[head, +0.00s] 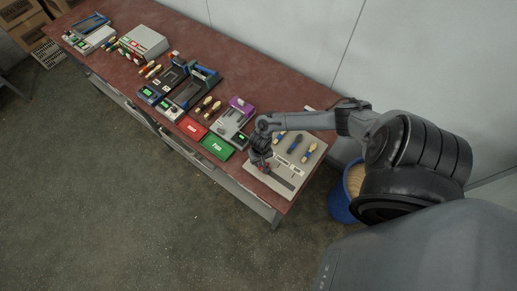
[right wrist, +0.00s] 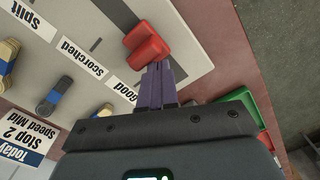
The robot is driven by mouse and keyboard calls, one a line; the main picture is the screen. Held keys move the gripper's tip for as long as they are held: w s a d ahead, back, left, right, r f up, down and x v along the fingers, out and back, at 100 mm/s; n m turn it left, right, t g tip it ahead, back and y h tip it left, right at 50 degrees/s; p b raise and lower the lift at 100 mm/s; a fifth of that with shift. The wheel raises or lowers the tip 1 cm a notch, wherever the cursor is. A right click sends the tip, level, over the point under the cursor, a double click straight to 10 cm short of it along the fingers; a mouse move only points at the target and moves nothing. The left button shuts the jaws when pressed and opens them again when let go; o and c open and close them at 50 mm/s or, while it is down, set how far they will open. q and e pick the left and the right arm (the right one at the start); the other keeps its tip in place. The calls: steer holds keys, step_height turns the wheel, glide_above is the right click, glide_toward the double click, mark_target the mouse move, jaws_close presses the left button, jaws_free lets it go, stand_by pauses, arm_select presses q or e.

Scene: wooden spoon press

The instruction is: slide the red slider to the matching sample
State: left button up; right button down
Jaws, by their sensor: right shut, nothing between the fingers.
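The red slider (right wrist: 147,44) sits on a pale board (right wrist: 187,22), at the end by the label "good" (right wrist: 122,92). The labels "Scorched" (right wrist: 84,60) and "Split" (right wrist: 36,18) run along the board away from it. Spoon samples with blue bands lie beside the labels; one is dark (right wrist: 60,94), one tan (right wrist: 8,52). My right gripper (right wrist: 158,82) is shut and empty. Its fingertips are right at the slider's near side; I cannot tell whether they touch. In the head view, my right gripper (head: 262,164) is over the board's left part. My left gripper is not in view.
A card reading "Today Stop 2 Speed Mid" (right wrist: 20,138) is by the samples. Red (head: 191,128) and green (head: 217,147) trays and a purple-topped device (head: 238,112) stand left of the board. A blue bin (head: 341,204) stands off the table's right end.

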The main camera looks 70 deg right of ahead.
steer(key=shift+s+a+p, duration=0.2)
steer(key=shift+s+p, duration=0.4)
steer(key=shift+s, duration=0.3)
steer(key=shift+s+a+p, duration=0.2)
steer(key=shift+s+p, duration=0.5)
steer(key=shift+s, duration=0.25)
steer(key=shift+s+a+p, duration=0.2)
steer(key=shift+s+p, duration=0.3)
steer(key=shift+s, duration=0.25)
steer(key=shift+s+a+p, duration=0.2)
steer(key=shift+s+p, duration=0.3)
steer(key=shift+s, duration=0.2)
steer(key=shift+s+a+p, duration=0.25)
steer(key=shift+s+p, duration=0.5)
steer(key=shift+s, duration=0.55)
steer(key=shift+s+a+p, duration=0.15)
steer(key=shift+s+p, duration=0.2)
steer(key=shift+s, duration=0.3)
steer(key=shift+s+a+p, duration=0.15)
steer(key=shift+s+p, duration=0.2)
steer(key=shift+s, duration=0.3)
steer(key=shift+w, duration=0.25)
